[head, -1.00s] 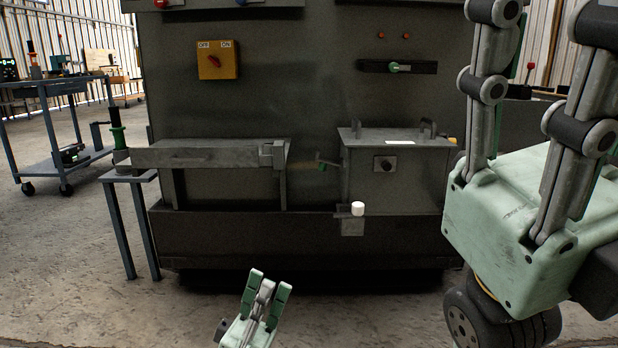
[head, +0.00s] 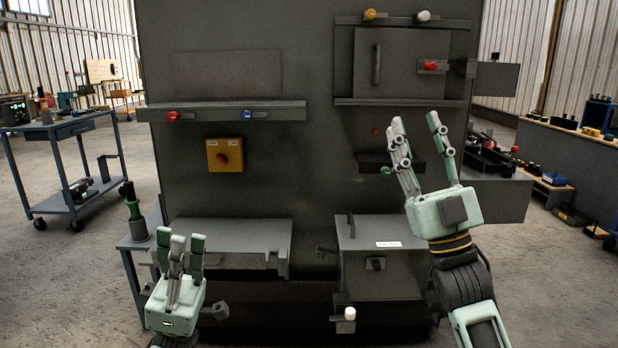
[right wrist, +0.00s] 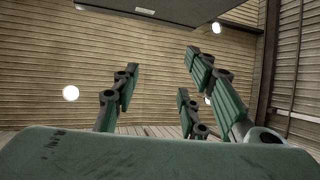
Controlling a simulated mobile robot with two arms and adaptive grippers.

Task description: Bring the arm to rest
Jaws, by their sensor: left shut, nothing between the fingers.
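My left gripper (head: 181,242) is at the lower left of the head view, fingers pointing up, shut and empty. It shows in front of the left part of the grey enclosure (head: 290,150). My right gripper (head: 416,120) is raised at the right of the enclosure, fingers pointing up and spread apart. In the right wrist view its green fingers (right wrist: 160,90) stand apart with nothing between them.
The enclosure carries a yellow switch box (head: 225,155), a shelf with red and blue knobs (head: 270,112), a small door (head: 392,62) and a lower box (head: 360,238). A cart (head: 60,170) stands left, a bench (head: 580,150) right.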

